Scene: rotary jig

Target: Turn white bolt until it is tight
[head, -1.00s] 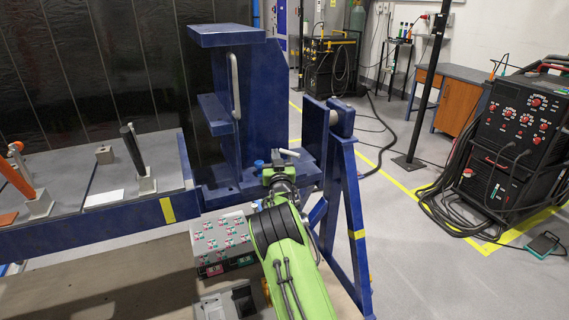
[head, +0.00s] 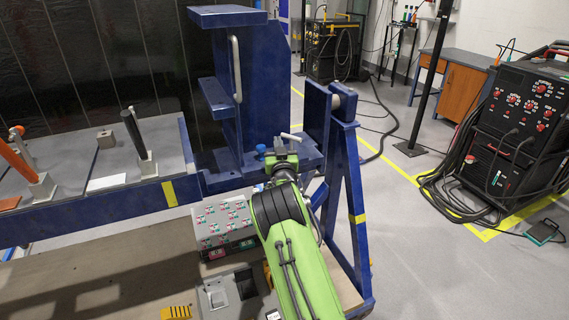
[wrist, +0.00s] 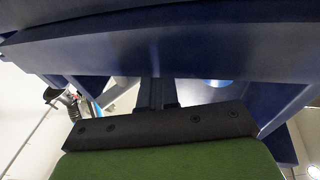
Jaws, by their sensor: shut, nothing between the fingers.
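A small whitish bent rod (head: 291,137) sticks up at the blue jig's lower ledge, just beyond my arm's end in the head view. I cannot tell whether it is the white bolt or its handle. A blue round knob (head: 261,150) is to its left. My gripper's dark fingers (wrist: 155,93) are together and empty in the wrist view, close under a blue jig beam (wrist: 190,45). In the head view my wrist hides the fingertips. No clear bolt head shows in the wrist view, and contact cannot be told.
The blue jig column (head: 252,90) stands behind my arm, with a blue support frame (head: 350,190) close on the right. A control panel (head: 222,222) is at the lower left of my arm. A welding machine (head: 520,120) stands far right, with open floor between.

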